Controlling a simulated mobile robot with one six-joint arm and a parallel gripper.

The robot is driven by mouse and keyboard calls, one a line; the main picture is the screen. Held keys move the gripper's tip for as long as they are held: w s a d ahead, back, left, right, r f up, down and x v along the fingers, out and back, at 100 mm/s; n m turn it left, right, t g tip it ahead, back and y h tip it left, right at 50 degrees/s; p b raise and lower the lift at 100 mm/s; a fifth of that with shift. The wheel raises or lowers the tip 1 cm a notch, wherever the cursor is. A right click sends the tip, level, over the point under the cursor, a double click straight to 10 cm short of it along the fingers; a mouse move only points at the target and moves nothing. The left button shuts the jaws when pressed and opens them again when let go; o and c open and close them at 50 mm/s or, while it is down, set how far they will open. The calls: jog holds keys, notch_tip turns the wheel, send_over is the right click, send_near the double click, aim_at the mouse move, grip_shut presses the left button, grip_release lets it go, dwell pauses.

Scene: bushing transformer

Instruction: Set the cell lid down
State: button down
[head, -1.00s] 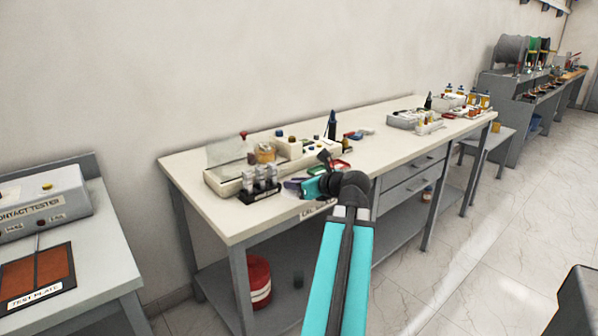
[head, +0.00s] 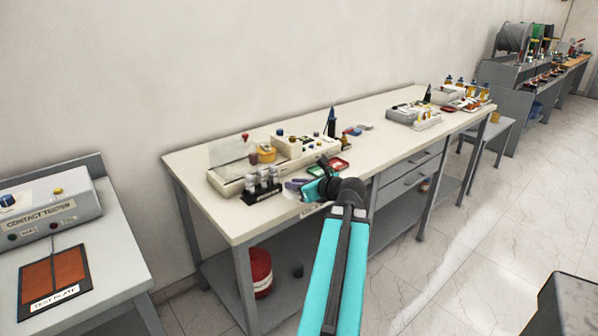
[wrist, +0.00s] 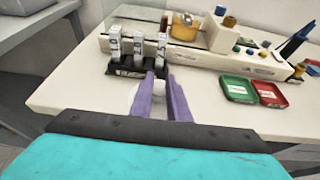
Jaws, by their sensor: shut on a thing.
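My gripper (wrist: 165,82) reaches over the front left part of the long bench, with its two purple fingers pointing toward the back. The fingers are shut on a pale, whitish round piece (wrist: 160,92), which looks like the cell lid. The fingers hide much of it. It shows faintly at the fingers in the head view (head: 290,195). I cannot tell whether it touches the bench top. A black rack (wrist: 125,70) with three capped, labelled vials (wrist: 138,46) stands just beyond and left of the fingertips; it also shows in the head view (head: 262,193).
A cream tester with a clear shield (head: 228,152) stands behind the rack. A green tray (wrist: 238,90) and a red tray (wrist: 268,94) lie to the right. Bare bench top (wrist: 80,92) lies left of the rack. The contact tester (head: 45,208) is on the separate left table.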

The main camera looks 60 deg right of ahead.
jog(key=p, duration=0.5)
jog(key=shift+d, duration=0.1)
jog(key=shift+w+d+f, duration=0.15)
jog(key=shift+w+d, duration=0.1)
jog(key=shift+d, duration=0.2)
jog(key=shift+w+d+f+p, duration=0.2)
jog(key=shift+w+d+p, duration=0.25)
jog(key=shift+w+d, duration=0.95)
jog(key=shift+w+d+f+p, duration=0.2)
jog(key=shift+w+d+p, duration=0.25)
jog(key=shift+d, duration=1.8)
jog(key=shift+w+d+f+p, duration=0.2)
jog(key=shift+w+d+p, duration=0.2)
jog(key=shift+w+d, duration=1)
jog(key=shift+s+d, duration=0.45)
jog(key=shift+f, duration=0.1)
jog(key=shift+f+p, duration=0.5)
jog(key=shift+f, duration=1.15)
jog(key=shift+f, duration=0.15)
jog(key=c, duration=1.7)
grip_release()
